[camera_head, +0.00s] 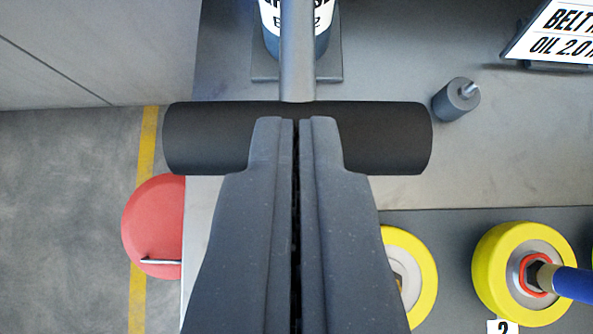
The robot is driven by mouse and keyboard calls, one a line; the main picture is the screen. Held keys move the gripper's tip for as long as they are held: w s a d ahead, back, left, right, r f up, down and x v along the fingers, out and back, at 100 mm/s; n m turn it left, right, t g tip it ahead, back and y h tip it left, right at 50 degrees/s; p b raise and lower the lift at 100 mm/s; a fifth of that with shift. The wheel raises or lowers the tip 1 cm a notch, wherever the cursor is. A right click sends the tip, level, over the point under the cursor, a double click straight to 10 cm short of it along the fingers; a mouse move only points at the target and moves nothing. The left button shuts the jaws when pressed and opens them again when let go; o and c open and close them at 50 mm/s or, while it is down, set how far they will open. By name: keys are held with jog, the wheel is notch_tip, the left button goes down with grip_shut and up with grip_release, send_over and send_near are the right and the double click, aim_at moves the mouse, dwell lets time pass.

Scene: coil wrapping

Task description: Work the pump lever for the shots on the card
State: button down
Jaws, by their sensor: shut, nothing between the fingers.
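My gripper (295,125) is shut and empty, with its fingers pointing up the picture. Its tips overlap the middle of a thick black crosswise grip (385,140); I cannot tell whether they touch it. A grey metal lever rod (298,60) runs up from the grip. Behind the rod, a blue pump body or can (322,42) with a white label stands on a grey base plate (330,75); its top is out of frame. The card (558,38) at the upper right is cut off and reads "BELT" and "OIL 2.0".
A small grey cylinder (455,101) with a pin stands right of the grip. Yellow-rimmed wheels (490,262) lie at the lower right, one with a blue handle (572,283). A red round seat-like thing (150,225) sits left of the bench edge. The grey bench right of the grip is mostly clear.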

jog(key=shift+s+f, duration=0.15)
jog(key=shift+f, duration=0.4)
jog(key=w+r+v, duration=0.2)
jog(key=v, duration=1.1)
jog(key=shift+r, duration=0.3)
jog(key=shift+s, duration=0.15)
jog(key=s+d+r+t, duration=0.2)
jog(key=s+r, duration=0.1)
jog(key=r, duration=0.5)
jog(key=s+d+r+t+b, duration=0.1)
jog(key=s+d+r, duration=0.2)
jog(key=r, duration=0.5)
jog(key=s+d+r+t+b, duration=0.1)
jog(key=s+d+r+t, duration=0.1)
jog(key=r, duration=0.6)
jog(key=shift+s+d+r+t, duration=0.25)
jog(key=shift+s+r+t, duration=0.05)
jog(key=shift+s+r, duration=0.15)
jog(key=shift+f, duration=0.1)
